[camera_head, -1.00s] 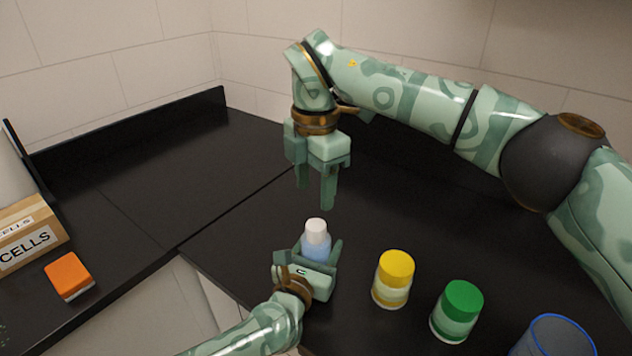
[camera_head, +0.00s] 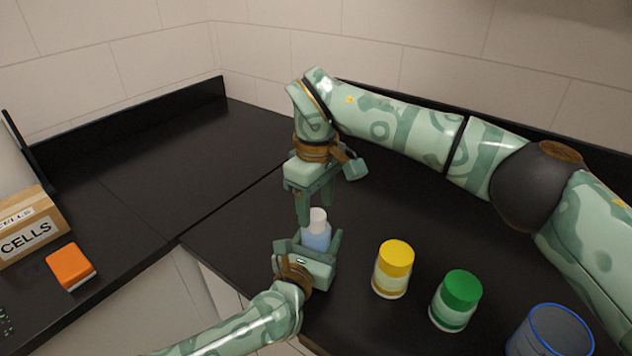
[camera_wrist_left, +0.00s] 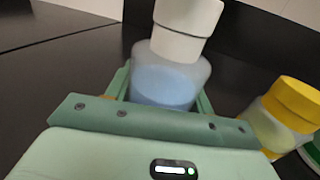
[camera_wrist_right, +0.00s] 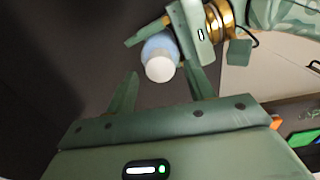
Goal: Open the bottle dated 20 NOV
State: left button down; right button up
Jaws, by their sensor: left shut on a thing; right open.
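A small translucent bottle with blue contents and a white cap (camera_head: 317,219) is at the middle of the head view. My left gripper (camera_head: 313,242) is shut on its body; the bottle also shows in the left wrist view (camera_wrist_left: 165,85). My right gripper (camera_head: 311,212) is open, pointing down right above the cap, its fingers around or just beside it. In the right wrist view the white cap (camera_wrist_right: 160,69) lies between and beyond the open fingers. No date can be read on the bottle.
A yellow-capped jar (camera_head: 394,268), a green-capped jar (camera_head: 456,300) and a blue-rimmed cup (camera_head: 550,335) stand to the right on the black counter (camera_head: 430,215). A cardboard box marked CELLS (camera_head: 28,230) and an orange block (camera_head: 70,266) are at the left.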

jog(key=shift+f, duration=0.8)
